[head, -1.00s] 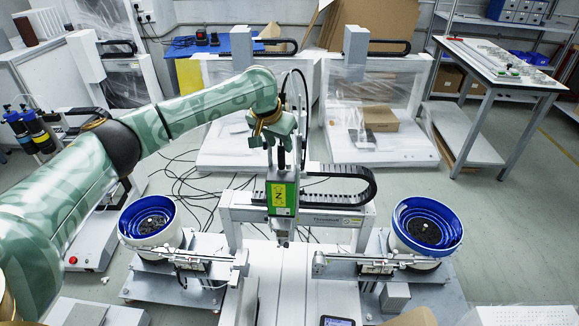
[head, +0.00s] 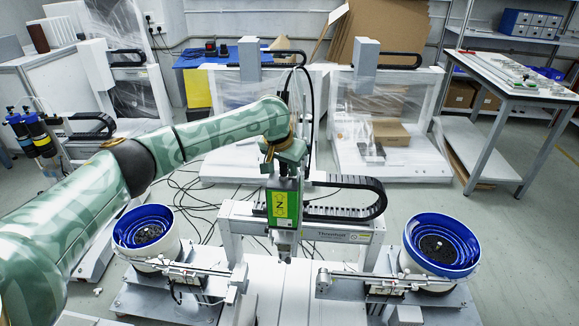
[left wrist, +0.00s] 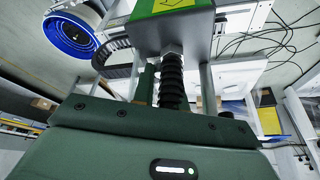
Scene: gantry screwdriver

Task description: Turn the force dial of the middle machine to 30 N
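The middle machine is a white gantry (head: 338,233) with a green head box (head: 284,207) bearing a yellow Z label. My left gripper (head: 287,166) points down at the top of this box, close above it. In the left wrist view, the green box (left wrist: 172,25) and a black ribbed sleeve with a metal nut (left wrist: 171,80) lie just beyond my gripper's dark green body. The fingertips are not clear, so I cannot tell whether they grip anything. No dial markings or force value can be read. My right gripper is not in view.
Blue-rimmed bowl feeders stand left (head: 147,234) and right (head: 440,246) of the gantry. A black cable chain (head: 348,199) runs to the right of the head box. Plastic-wrapped machines (head: 388,135) stand behind. Loose cables lie on the floor.

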